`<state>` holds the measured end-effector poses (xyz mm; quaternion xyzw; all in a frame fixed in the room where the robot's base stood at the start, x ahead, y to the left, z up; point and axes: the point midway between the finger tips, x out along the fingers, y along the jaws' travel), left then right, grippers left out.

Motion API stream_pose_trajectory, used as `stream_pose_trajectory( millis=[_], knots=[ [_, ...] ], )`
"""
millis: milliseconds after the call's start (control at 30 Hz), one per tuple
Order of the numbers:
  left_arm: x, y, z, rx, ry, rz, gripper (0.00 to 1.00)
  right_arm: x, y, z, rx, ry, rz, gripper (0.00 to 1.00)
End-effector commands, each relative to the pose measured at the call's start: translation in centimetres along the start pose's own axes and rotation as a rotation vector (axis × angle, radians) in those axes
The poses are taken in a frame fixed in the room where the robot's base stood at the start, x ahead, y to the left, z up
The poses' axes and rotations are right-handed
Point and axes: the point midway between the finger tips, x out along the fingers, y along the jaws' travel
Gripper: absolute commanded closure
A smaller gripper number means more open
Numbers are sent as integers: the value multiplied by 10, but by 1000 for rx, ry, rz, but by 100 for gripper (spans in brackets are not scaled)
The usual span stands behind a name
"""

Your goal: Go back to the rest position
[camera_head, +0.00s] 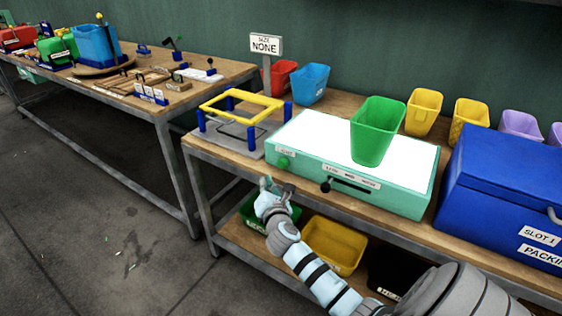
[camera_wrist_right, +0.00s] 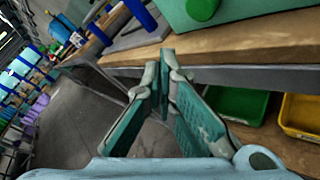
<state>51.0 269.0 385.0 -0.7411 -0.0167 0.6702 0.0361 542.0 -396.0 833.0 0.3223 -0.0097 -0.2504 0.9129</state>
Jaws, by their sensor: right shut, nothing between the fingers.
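My right gripper (camera_head: 273,188) is shut and empty in the head view, in front of the near bench's front edge. In the right wrist view my right gripper (camera_wrist_right: 165,60) shows its two fingers meeting at the tips, with nothing between them. The wooden bench top (camera_wrist_right: 240,42) lies just beyond the fingertips there; I cannot tell the exact gap. My right arm reaches in from the lower right of the head view. My left gripper is not in view.
A light-green box with a white top (camera_head: 310,135) carries a green bin (camera_head: 378,130). A yellow-and-blue frame (camera_head: 243,105) stands left of it, a blue chest (camera_head: 500,180) right. Below are a green bin (camera_wrist_right: 238,103) and a yellow bin (camera_head: 335,245). Open floor (camera_head: 90,220) lies left.

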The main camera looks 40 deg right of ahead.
Motion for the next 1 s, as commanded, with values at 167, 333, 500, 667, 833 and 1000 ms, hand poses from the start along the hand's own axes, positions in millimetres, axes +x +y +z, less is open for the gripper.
stream_pose_trajectory(
  millis=[167,333,500,667,833,1000],
  knots=[
    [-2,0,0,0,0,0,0,-5,4,-4,0,0,-1,100],
    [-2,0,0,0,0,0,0,-5,3,-4,0,0,-1,100],
    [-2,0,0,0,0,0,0,-5,3,-4,0,0,-1,100],
    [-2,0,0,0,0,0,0,-5,4,-4,59,0,3,100],
    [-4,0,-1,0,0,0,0,-4,-34,-75,693,177,-98,100],
    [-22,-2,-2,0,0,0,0,-79,-152,-200,1342,286,-563,100]
  ],
)
